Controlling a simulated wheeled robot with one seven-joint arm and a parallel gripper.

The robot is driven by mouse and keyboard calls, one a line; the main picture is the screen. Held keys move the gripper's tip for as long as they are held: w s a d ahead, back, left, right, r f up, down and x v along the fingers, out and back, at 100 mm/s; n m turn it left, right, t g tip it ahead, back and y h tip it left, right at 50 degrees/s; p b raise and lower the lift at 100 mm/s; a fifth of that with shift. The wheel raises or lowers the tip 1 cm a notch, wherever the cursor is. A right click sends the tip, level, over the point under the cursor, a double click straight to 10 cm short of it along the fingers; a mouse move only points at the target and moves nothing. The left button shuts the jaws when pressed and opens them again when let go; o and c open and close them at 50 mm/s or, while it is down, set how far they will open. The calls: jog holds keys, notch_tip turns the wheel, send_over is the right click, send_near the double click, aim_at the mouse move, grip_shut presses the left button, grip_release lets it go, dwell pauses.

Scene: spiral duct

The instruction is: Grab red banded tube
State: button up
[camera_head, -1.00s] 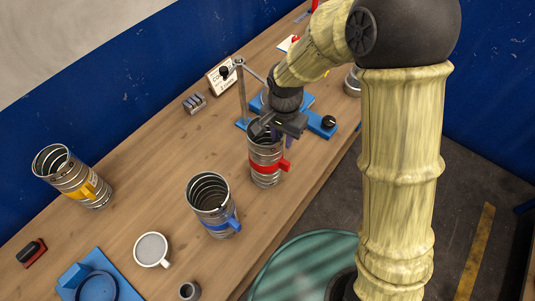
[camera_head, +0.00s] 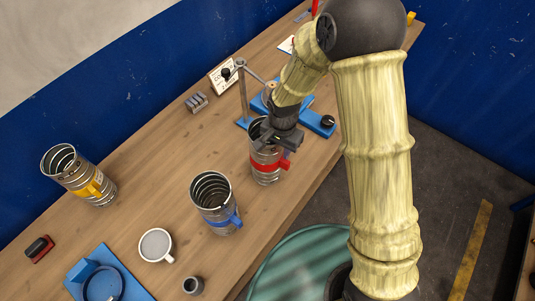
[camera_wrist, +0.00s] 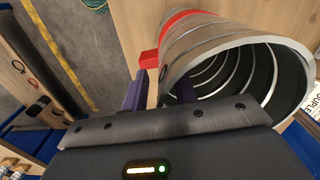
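The red banded tube (camera_head: 266,171) is a ribbed silver duct with a red band and a red side tab, upright near the table's front edge. My gripper (camera_head: 268,140) is at its top rim. In the wrist view the tube (camera_wrist: 200,25) has its open mouth towards me. My gripper (camera_wrist: 160,92) has one purple finger outside the wall, near the red tab, and the other seemingly inside the mouth. A small gap shows between the outer finger and the wall, so it looks open. The inner fingertip is partly hidden.
A blue banded tube (camera_head: 214,208) and a yellow banded tube (camera_head: 82,181) stand to the left. A white mug (camera_head: 155,245) and a small grey cup (camera_head: 193,286) are in front. A blue stand with a post (camera_head: 242,95) is close behind the red banded tube.

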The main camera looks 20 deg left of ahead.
jog(key=shift+w, duration=0.15)
grip_shut()
dwell(1.4)
